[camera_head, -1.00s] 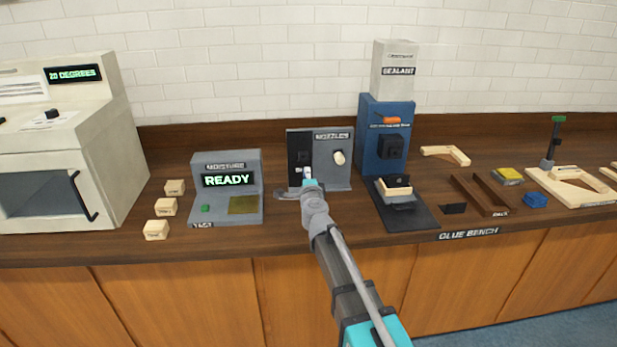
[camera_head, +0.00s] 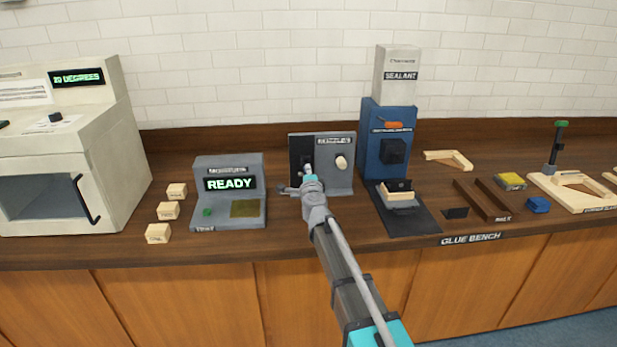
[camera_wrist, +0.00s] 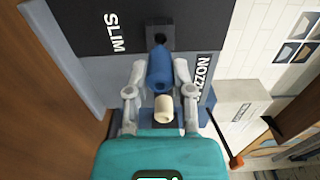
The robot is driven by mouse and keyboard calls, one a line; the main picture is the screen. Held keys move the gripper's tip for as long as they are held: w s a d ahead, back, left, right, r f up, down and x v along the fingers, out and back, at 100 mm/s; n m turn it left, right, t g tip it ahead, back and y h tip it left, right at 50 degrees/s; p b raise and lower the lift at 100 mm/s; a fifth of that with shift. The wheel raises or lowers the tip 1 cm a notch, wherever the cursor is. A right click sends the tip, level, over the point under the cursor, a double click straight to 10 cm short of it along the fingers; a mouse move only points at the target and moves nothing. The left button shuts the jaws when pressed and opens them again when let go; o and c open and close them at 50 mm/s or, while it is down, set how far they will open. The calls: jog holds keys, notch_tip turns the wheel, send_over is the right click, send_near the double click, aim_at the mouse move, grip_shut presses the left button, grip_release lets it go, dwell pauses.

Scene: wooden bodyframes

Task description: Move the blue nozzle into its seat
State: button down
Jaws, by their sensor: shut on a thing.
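The blue nozzle (camera_wrist: 158,68) sits between the two fingers of my gripper (camera_wrist: 157,80) in the wrist view, and the gripper is shut on it. Its far end is at a dark block (camera_wrist: 160,34) on the black part of the nozzle rack, beside the word SLIM. I cannot tell whether it touches the block. In the head view my gripper (camera_head: 308,170) is in front of the rack's black left part (camera_head: 299,148), and the blue nozzle is not discernible there. A cream nozzle (camera_head: 341,163) is on the rack's right part; it also shows in the wrist view (camera_wrist: 163,108).
The blue sealant station (camera_head: 372,140) with a dark block (camera_head: 394,151) on its front stands right of the rack (camera_head: 340,183). The moisture box (camera_head: 229,163) stands left. Wooden blocks and frame parts lie on the bench (camera_head: 290,230).

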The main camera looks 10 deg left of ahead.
jog(key=shift+w+a, duration=0.15)
jog(key=shift+w, duration=0.35)
jog(key=shift+x, duration=1.4)
dwell(1.9)
jog(key=shift+c, duration=2)
grip_release()
jog(key=shift+s, duration=0.1)
jog(key=v, duration=1.2)
jog(key=shift+r, duration=0.1)
